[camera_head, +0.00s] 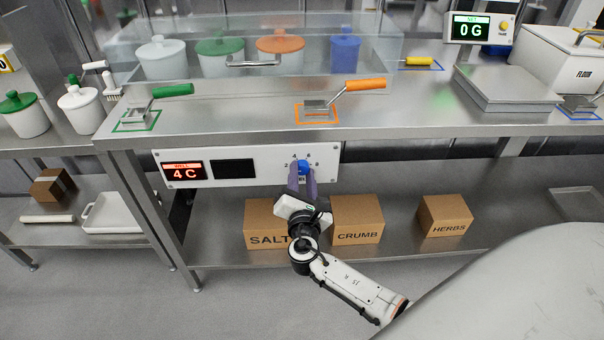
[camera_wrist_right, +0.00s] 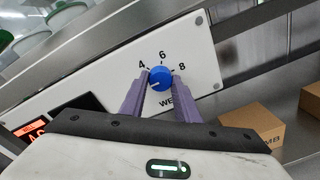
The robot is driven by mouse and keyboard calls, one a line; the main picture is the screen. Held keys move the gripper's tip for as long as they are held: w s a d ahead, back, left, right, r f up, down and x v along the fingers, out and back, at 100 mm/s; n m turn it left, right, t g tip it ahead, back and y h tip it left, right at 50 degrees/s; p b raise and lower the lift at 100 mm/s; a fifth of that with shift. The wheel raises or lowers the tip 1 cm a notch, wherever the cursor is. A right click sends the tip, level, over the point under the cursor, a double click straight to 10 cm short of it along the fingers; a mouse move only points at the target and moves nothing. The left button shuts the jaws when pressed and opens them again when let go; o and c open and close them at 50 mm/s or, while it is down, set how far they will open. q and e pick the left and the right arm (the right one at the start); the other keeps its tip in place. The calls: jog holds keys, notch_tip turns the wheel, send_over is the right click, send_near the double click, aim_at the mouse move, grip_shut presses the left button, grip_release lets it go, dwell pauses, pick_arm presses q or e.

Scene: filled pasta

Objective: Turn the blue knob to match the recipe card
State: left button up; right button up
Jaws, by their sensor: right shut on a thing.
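The blue knob (camera_head: 303,167) is on the white control panel (camera_head: 250,154) below the table's front edge. In the right wrist view the knob (camera_wrist_right: 160,78) has the numbers 4, 6 and 8 around its top and a partly hidden label below. A light mark on the knob points to the lower left. My right gripper (camera_head: 303,175) is shut on the knob, with one purple finger on each side; the fingers also show in the right wrist view (camera_wrist_right: 160,90). A red display (camera_head: 184,171) on the panel reads 4 C. No recipe card can be made out. My left gripper is not in view.
Boxes marked salt (camera_head: 262,225), crumb (camera_head: 358,219) and herbs (camera_head: 445,215) stand on the lower shelf behind and beside my right arm. The steel table (camera_head: 230,122) above holds green- and orange-handled tools and a scale (camera_head: 505,88) reading 0 G.

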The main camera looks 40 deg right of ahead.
jog(key=o, duration=1)
jog(key=shift+o, duration=0.2)
jog(key=v, duration=1)
jog(key=shift+s, duration=0.15)
jog(key=shift+a+f, duration=0.1)
jog(key=shift+a, duration=0.05)
